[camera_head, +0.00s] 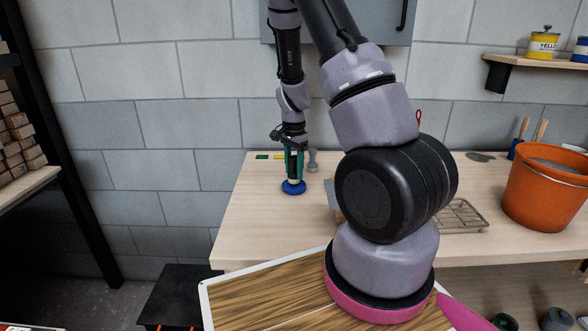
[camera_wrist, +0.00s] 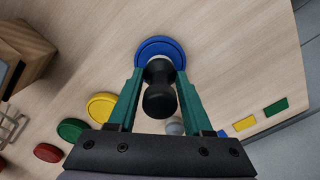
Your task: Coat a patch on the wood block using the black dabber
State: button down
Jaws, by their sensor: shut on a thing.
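My gripper (camera_head: 293,165) is over the left part of the table. In the wrist view its green fingers (camera_wrist: 160,78) are shut on the black dabber (camera_wrist: 159,98), around its handle. The dabber's lower end is over a round blue dish (camera_wrist: 160,45); I cannot tell whether it touches the paint. The blue dish also shows in the head view (camera_head: 293,187), below my gripper. A brown wooden block (camera_wrist: 32,68) is partly in view at the wrist view's upper left. My arm hides most of that area in the head view.
Round yellow (camera_wrist: 101,106), green (camera_wrist: 71,129) and red (camera_wrist: 47,152) dishes lie on the table (camera_head: 250,215). A grey knobbed object (camera_head: 313,160) stands behind my gripper. A wire rack (camera_head: 462,216) and orange bucket (camera_head: 543,190) are at right. The table's left front is clear.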

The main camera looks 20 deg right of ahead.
aim_at(294, 156)
jog(key=shift+f, duration=0.55)
dwell(1.4)
jog(key=shift+r, duration=3.55)
